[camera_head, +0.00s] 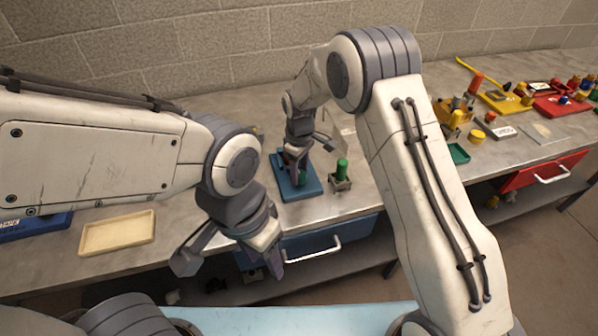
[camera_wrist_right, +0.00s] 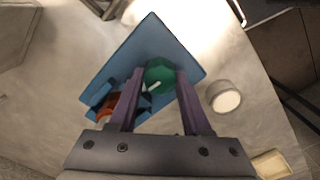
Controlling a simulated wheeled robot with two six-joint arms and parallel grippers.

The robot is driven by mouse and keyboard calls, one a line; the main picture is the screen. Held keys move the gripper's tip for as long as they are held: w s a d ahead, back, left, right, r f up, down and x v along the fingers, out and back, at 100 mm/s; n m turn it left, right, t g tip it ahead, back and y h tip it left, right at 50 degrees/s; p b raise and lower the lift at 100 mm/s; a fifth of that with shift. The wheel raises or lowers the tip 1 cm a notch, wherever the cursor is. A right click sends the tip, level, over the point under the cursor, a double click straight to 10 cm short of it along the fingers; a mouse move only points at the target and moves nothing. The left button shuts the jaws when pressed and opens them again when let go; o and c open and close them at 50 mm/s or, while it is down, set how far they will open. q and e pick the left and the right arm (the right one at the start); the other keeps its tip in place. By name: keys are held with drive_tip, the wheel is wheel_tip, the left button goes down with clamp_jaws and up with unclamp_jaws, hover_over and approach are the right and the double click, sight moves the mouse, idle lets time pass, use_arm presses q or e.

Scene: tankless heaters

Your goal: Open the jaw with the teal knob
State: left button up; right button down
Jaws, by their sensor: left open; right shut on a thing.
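The teal-green knob (camera_wrist_right: 160,76) is faceted, with a white mark on its top. It sits on a blue plate (camera_wrist_right: 152,38), which lies on the bench in the head view (camera_head: 312,184). My right gripper (camera_head: 298,170) points down over the plate. In the right wrist view its fingers (camera_wrist_right: 160,88) are shut on the knob, one at each side. An orange part (camera_wrist_right: 107,107) and dark blue blocks lie left of the fingers; the jaw itself is hard to make out. My left gripper (camera_head: 232,262) is open and empty, in front of the bench edge and away from the plate.
A green cylinder (camera_head: 342,170) stands on a small grey block right of the plate. A beige tray (camera_head: 117,233) lies at left. Several coloured fixtures crowd the bench's right end, with a red drawer (camera_head: 545,172) below. A blue drawer (camera_head: 330,238) is under the plate.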

sight(300, 174)
idle(0.3)
drive_tip(key=shift+c, duration=1.8)
unclamp_jaws()
drive_tip(key=shift+r, duration=0.1)
wheel_tip(300, 174, up, 10)
drive_tip(key=b, duration=0.2)
drive_tip(key=shift+r, duration=0.2)
